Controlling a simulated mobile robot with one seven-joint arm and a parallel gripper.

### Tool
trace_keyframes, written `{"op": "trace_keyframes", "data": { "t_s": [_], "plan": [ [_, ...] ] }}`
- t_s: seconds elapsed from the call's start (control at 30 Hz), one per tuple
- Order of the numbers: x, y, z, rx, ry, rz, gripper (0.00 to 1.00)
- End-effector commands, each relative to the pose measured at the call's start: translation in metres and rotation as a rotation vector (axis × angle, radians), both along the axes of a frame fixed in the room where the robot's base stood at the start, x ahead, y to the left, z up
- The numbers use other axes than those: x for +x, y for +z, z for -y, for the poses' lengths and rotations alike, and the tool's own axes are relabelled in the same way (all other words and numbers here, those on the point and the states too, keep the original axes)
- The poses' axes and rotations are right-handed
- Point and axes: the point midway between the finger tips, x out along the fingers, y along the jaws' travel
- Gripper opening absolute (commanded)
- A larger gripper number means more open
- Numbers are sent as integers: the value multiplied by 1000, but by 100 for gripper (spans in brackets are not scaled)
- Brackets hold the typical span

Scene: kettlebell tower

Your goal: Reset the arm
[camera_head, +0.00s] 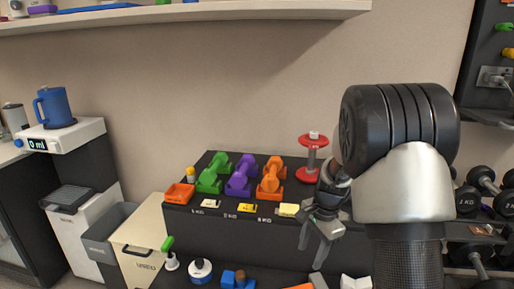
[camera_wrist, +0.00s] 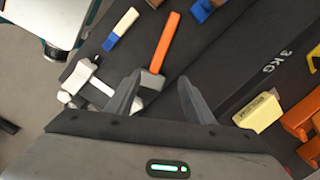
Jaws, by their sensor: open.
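My gripper (camera_head: 326,222) hangs in front of the black stepped rack, near its right part. In the wrist view my gripper (camera_wrist: 158,88) has its two fingers apart with nothing held between them. My arm covers the right part of the rack in the head view.
On the rack's top are green (camera_head: 213,174), purple (camera_head: 243,175) and orange (camera_head: 271,178) weights and a red stand (camera_head: 311,158). Bins (camera_head: 140,240) and a scale with a blue jug (camera_head: 54,106) are left. Dumbbells (camera_head: 468,200) are right. A shelf (camera_head: 180,14) runs above.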

Motion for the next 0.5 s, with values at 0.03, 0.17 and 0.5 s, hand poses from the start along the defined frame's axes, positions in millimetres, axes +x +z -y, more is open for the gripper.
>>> {"op": "trace_keyframes", "data": {
  "t_s": [0.03,0.17,0.5],
  "plan": [
    [-10,33,-4,-1,63,41,48],
    [-42,93,-13,-25,242,123,48],
    [-155,195,-26,-174,699,319,48]
  ]
}}
